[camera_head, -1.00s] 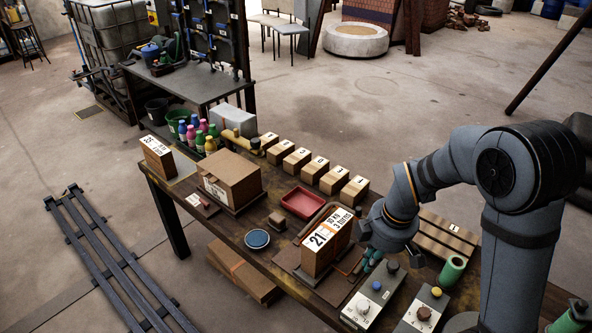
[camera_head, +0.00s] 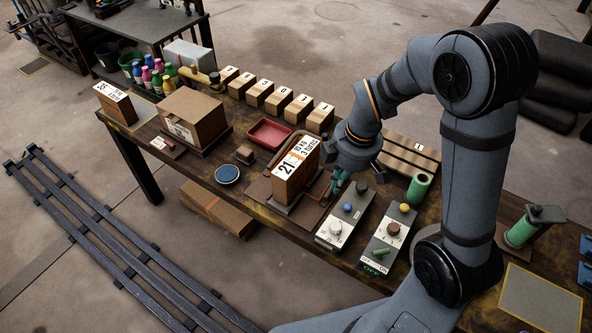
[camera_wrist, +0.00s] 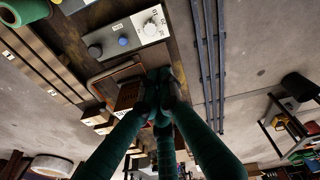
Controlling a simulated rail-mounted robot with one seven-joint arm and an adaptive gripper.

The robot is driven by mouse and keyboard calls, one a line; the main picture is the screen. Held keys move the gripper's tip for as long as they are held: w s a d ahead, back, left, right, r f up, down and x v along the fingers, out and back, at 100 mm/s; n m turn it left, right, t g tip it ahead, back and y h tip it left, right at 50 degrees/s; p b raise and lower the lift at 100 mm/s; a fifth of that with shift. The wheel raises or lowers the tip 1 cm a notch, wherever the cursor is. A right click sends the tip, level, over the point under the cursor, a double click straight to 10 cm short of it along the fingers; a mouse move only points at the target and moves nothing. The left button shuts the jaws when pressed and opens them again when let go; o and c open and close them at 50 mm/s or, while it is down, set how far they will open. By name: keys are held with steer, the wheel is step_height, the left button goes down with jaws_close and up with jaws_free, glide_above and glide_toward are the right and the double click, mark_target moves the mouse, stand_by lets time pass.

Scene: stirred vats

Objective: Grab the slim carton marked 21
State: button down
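The slim carton marked 21 (camera_head: 292,178) stands upright on a brown board on the workbench in the head view. It is brown, with a white label that also carries smaller print. In the wrist view, what looks like this carton (camera_wrist: 128,96) shows just left of the fingertips, partly hidden. My gripper (camera_head: 338,186) has green fingers and hangs just right of the carton, apparently apart from it. In the wrist view, the fingers of my gripper (camera_wrist: 160,88) converge with their dark tips together, and I see nothing held between them.
Two control boxes with knobs (camera_head: 345,217) (camera_head: 388,238) stand right of the carton. A red tray (camera_head: 269,132), a blue round dish (camera_head: 227,173) and a larger carton (camera_head: 195,115) lie left. Numbered small boxes (camera_head: 276,98) line the back. Another slim carton (camera_head: 115,104) stands far left.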

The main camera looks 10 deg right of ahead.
steer(key=shift+c, duration=1.4)
jaws_free()
